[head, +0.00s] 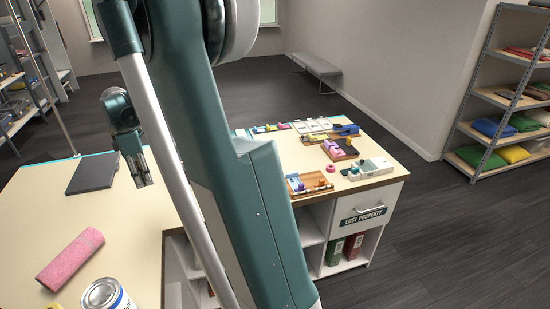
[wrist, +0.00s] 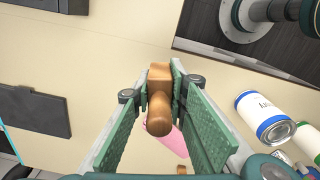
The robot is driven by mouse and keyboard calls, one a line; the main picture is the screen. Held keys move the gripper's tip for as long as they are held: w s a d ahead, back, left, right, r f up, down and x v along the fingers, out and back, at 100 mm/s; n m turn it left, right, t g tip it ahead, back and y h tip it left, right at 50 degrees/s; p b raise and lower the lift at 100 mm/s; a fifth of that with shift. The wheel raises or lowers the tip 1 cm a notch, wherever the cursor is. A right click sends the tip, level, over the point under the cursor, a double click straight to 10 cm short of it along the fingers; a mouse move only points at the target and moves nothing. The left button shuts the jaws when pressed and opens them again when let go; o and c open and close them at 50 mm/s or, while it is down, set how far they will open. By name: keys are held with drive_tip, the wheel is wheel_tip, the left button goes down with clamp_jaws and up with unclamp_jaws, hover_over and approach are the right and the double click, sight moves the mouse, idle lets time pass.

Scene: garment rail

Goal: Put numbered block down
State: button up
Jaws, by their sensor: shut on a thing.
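My gripper (head: 143,178) hangs above the pale tabletop at the left in the head view. In the wrist view its two green fingers are shut on a brown wooden block (wrist: 160,76) with a rounded knob-like end facing the camera. No number shows on the side of the block I can see. In the head view the block is too small or hidden to make out. The pale table (head: 40,205) lies beneath the gripper; the wrist view shows bare tabletop beyond the fingertips.
A dark flat panel (head: 93,173) lies on the table's far part. The right-hand counter (head: 385,188), labelled LOST PROPERTY, holds several small items. Free tabletop lies between panel and roll.

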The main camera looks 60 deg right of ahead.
drive_tip(key=d+f+m, duration=0.1)
drive_tip(key=d+m, duration=0.1)
drive_tip(key=d, duration=1.4)
wheel_tip(320, 180, down, 12)
drive_tip(key=s, duration=0.1)
drive_tip(key=shift+d+r, duration=0.2)
drive_tip(key=shift+r, duration=0.05)
hover_over(189, 202)
drive_tip(key=shift+d+f+p, duration=0.1)
drive_tip(key=shift+f+p, duration=0.25)
drive_tip(key=shift+f, duration=2.75)
drive_tip(key=shift+f, duration=0.1)
drive_tip(key=shift+f, duration=1.8)
drive_tip(key=shift+f, duration=0.2)
